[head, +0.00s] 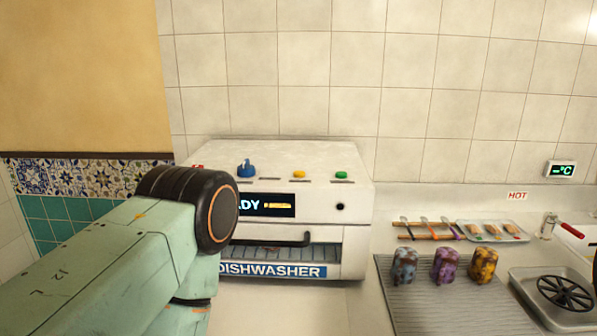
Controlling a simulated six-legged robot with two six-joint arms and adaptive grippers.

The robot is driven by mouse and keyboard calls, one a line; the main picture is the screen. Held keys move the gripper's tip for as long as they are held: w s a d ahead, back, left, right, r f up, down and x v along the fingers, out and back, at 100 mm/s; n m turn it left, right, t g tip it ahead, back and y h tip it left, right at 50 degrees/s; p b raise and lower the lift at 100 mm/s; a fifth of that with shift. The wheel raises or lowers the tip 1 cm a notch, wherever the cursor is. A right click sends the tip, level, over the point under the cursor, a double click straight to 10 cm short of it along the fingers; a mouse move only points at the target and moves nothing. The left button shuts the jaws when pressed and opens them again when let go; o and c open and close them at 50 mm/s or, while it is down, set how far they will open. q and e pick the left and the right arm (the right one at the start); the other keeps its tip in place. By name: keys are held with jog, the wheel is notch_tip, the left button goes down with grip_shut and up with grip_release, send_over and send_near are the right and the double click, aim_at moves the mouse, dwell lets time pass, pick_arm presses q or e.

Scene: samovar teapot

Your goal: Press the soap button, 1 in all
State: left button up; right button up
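A white dishwasher (354,203) stands on the counter against the tiled wall. On its top front edge are a red button (197,167), a blue knob-like piece (246,168), a yellow button (299,174) and a green button (341,174). Their small labels cannot be read, so I cannot tell which is the soap button. A lit display (266,205) shows letters ending in "DY", partly covered. My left arm comes in from the left, and its dark wrist joint hides the dishwasher's left front. Neither my left nor my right gripper can be seen.
Right of the dishwasher, a grey ribbed mat (420,303) holds three mottled cups (445,266). Behind them are a rack with skewers (428,230) and a tray of food (493,231). A metal basin (525,290) with a black wheel-shaped piece (565,293) is at far right.

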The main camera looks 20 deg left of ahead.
pick_arm(q)
grip_shut()
dwell(0.4)
dwell(1.2)
